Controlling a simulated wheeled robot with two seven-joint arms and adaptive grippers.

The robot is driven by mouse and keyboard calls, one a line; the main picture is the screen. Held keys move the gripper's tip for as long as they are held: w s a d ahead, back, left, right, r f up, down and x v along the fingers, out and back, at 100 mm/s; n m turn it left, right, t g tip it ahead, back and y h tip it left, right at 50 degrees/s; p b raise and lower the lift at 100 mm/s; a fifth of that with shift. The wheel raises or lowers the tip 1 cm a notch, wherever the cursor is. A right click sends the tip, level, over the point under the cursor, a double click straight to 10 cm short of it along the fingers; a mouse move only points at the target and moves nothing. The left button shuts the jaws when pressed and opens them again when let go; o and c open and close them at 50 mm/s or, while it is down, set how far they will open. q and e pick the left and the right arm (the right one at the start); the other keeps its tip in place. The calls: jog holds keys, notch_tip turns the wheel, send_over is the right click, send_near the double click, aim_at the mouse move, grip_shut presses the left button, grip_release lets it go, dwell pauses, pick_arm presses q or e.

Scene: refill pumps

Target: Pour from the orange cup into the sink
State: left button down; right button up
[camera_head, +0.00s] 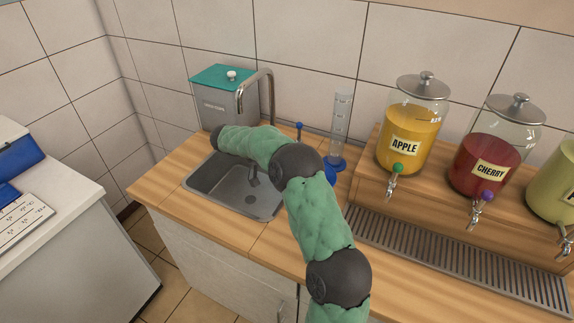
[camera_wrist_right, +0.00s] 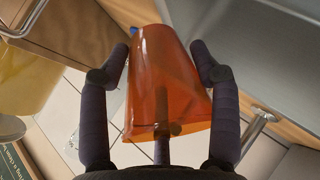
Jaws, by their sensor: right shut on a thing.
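The orange cup (camera_wrist_right: 160,90) is translucent and sits between the fingers of my right gripper (camera_wrist_right: 166,58) in the right wrist view. The fingers are shut on its sides. Its narrower end is at the top of that picture and its wider end at the bottom; I cannot tell whether liquid is in it. The grey metal sink (camera_head: 212,190) is set in the wooden counter in the head view. My right forearm reaches across the sink's back right part. The right gripper and the cup do not show in the head view. My left gripper is not in view.
A curved tap (camera_head: 268,82) and a grey box with a teal lid (camera_head: 225,100) stand behind the sink. A measuring cylinder (camera_head: 341,125) stands right of my forearm. The apple dispenser (camera_head: 408,130) and cherry dispenser (camera_head: 485,165) stand farther right, above a drip grate (camera_head: 450,255).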

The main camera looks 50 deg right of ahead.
jog(key=shift+r+p, duration=0.35)
jog(key=shift+p, duration=0.3)
jog(key=shift+w+f+g+h, duration=0.15)
jog(key=shift+f+g+h, duration=0.35)
jog(key=shift+g, duration=0.2)
jog(key=shift+r+p, duration=0.25)
jog(key=shift+p, duration=0.2)
jog(key=shift+a, duration=0.1)
jog(key=shift+g, duration=0.3)
jog(key=shift+f+n, duration=0.15)
jog(key=shift+n, duration=0.15)
